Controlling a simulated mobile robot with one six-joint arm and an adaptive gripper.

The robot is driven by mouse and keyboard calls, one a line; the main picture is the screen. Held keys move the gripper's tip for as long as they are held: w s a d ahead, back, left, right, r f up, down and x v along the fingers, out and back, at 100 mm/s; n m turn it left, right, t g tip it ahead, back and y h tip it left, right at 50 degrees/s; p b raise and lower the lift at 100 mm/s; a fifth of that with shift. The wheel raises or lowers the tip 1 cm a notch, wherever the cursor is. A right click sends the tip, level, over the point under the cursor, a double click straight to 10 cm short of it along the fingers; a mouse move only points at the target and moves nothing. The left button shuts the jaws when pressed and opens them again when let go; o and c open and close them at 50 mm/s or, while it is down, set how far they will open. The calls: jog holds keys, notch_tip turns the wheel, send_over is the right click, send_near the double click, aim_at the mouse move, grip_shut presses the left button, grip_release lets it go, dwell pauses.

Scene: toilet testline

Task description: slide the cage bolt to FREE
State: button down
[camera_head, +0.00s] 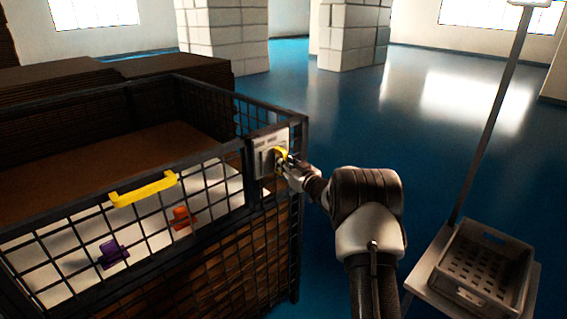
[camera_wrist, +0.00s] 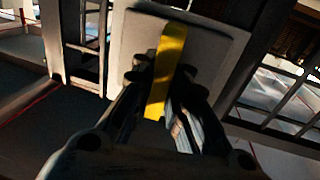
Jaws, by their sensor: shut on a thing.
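The cage (camera_head: 240,215) is a dark wire-mesh box at the left of the head view. A pale bolt plate (camera_head: 268,145) is fixed near its right corner post, and it fills the upper middle of the wrist view (camera_wrist: 215,50). The yellow bolt handle (camera_wrist: 168,62) stands out from the plate, nearly upright in the wrist view. My gripper (camera_wrist: 158,85) is shut on the yellow handle, one finger on each side. In the head view my gripper (camera_head: 285,160) covers part of the handle and plate. I cannot read any FREE marking.
A yellow bar handle (camera_head: 143,189) sits on the cage's front mesh panel. A purple piece (camera_head: 112,254) and an orange piece (camera_head: 182,218) show behind the mesh. A grey crate (camera_head: 483,268) stands on a stand at the lower right. The blue floor beyond is open.

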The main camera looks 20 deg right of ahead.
jog(key=c, duration=1.7)
grip_release()
jog(key=shift+s+d, duration=0.1)
jog(key=shift+d, duration=0.3)
jog(key=shift+o, duration=0.7)
jog(key=shift+a, duration=0.1)
jog(key=s+d, duration=0.1)
jog(key=s, duration=1.1)
jog(key=shift+d, duration=0.4)
jog(key=shift+w, duration=0.1)
